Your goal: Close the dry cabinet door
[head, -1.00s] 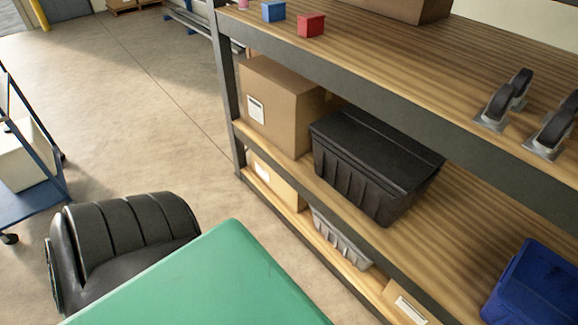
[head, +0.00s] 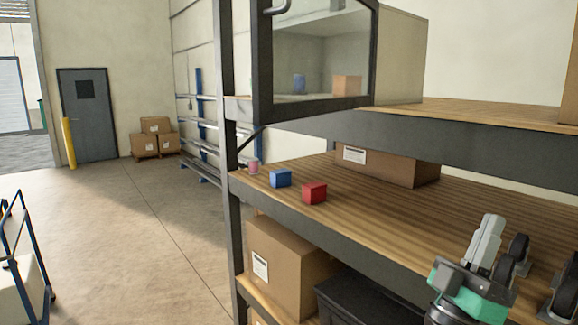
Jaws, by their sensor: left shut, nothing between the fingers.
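The dry cabinet (head: 402,58) stands on the upper shelf, with its pale side panel at right. Its glass door (head: 318,52) has a dark frame and a handle (head: 281,6) near its left edge. The door's lower edge is not parallel to the shelf front, so it looks swung outward; how far I cannot tell. Its top is cut off by the picture. My left gripper (head: 490,226) is at the lower right, fingers pointing up, shut and empty. It is below and right of the door, well apart from it. My right gripper is not in view.
A blue block (head: 280,178), a red block (head: 314,193) and a carton (head: 385,166) sit on the middle shelf. Castors (head: 514,262) are beside my left gripper. The shelf post (head: 229,160) stands near the door. Floor (head: 125,235) at left is open; a blue cart (head: 20,265) stands there.

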